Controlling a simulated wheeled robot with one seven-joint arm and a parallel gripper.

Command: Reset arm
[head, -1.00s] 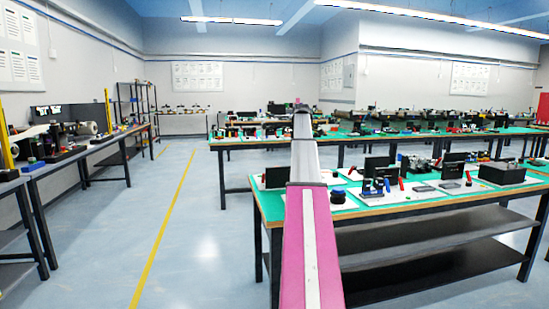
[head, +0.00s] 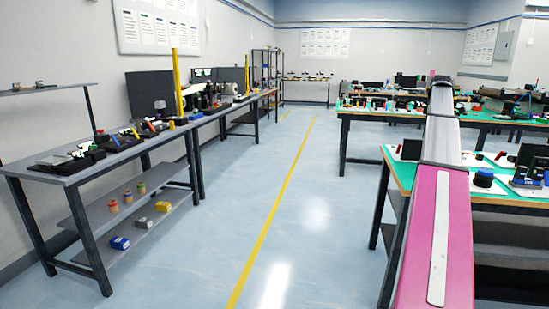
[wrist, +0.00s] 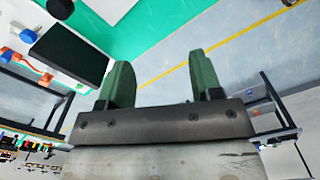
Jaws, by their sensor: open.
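My gripper (wrist: 160,82) shows in the wrist view with two green fingers set wide apart. It is open, and nothing is between the fingers. Blue floor and a yellow line show beyond it. A green table (wrist: 165,22) with a black box (wrist: 68,55) lies past the fingers at the upper left of that view. In the head view my pink and grey arm stretches forward on the right side, and the gripper itself is not visible there.
A grey workbench (head: 72,181) with tools and a lower shelf stands at the left. Green-topped tables (head: 400,171) stand at the right, partly behind my arm. The floor aisle with the yellow line (head: 272,215) is clear between them.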

